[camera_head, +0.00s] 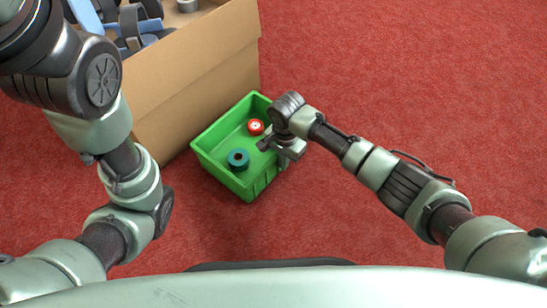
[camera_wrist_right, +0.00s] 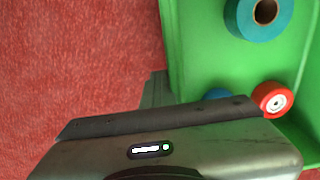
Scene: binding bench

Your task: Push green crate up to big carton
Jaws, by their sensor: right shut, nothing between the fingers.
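The green crate (camera_head: 222,179) stands on the red floor, with its upper left side close along the big carton (camera_head: 205,65). I cannot tell whether the two touch. A teal roll (camera_head: 238,159) and a red roll (camera_head: 256,127) lie in the crate. My right gripper (camera_head: 284,154) is shut and empty at the crate's right wall, on the side away from the carton. In the right wrist view the crate (camera_wrist_right: 205,60) lies beyond the gripper body, with the teal roll (camera_wrist_right: 258,14), the red roll (camera_wrist_right: 272,99) and part of a blue one. My left gripper is out of view.
The brown carton is open and holds blue and grey strap-like items (camera_head: 133,22) and a grey ring (camera_head: 187,5). My left arm passes in front of its left part. Red floor (camera_head: 420,80) is free to the right and in front of the crate.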

